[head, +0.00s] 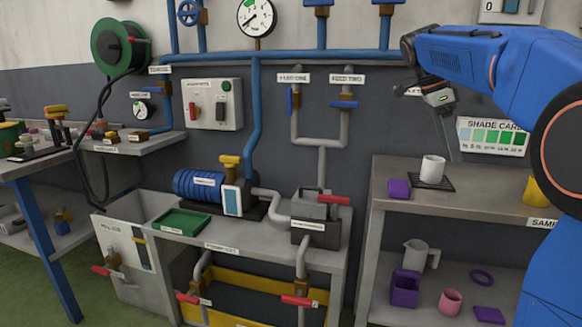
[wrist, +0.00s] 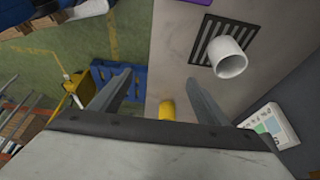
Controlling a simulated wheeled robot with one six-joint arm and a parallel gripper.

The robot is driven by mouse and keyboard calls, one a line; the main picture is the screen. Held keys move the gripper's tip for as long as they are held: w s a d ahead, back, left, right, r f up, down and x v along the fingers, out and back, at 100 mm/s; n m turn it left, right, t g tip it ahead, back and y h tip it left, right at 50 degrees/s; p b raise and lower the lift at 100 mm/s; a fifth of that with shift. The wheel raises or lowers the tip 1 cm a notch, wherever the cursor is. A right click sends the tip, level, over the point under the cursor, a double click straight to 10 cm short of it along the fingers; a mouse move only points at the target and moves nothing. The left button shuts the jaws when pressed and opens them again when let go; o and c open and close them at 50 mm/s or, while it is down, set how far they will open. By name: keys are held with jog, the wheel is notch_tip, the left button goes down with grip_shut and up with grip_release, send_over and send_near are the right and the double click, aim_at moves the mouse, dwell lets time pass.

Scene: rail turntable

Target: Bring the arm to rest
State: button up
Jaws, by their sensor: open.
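My blue arm reaches in from the right of the head view. My gripper (head: 443,132) hangs above the right-hand bench, a little left of the shade card on the wall. In the wrist view, the two fingers of my gripper (wrist: 158,88) stand wide apart with nothing between them that they touch. A white cup (head: 433,169) stands on a dark grate (head: 432,183) on the bench, below the gripper and clear of it. The cup also shows in the wrist view (wrist: 228,58).
A purple block (head: 398,189) and a yellow cylinder (head: 536,191) are on the bench (head: 480,190). The shade card (head: 493,137) is on the wall behind. A jug (head: 421,254), purple pieces and a pink cup (head: 450,302) are on the shelf below. Pipes and a pump (head: 205,187) are to the left.

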jog(key=s+a+f+n+t+y, duration=0.1)
jog(key=s+a+f+n+t, duration=0.1)
jog(key=s+f+n, duration=0.5)
jog(key=s+a+f+n+t+y, duration=0.1)
jog(key=s+a+f+n, duration=0.4)
jog(key=s+f, duration=0.7)
jog(key=s+a+f+n+t+y, duration=0.2)
jog(key=s+a+f+n+t, duration=0.1)
jog(key=s+f+n, duration=0.6)
jog(key=s+a, duration=0.1)
jog(key=s, duration=0.3)
jog(key=shift+a+f, duration=0.15)
jog(key=shift+a, duration=0.05)
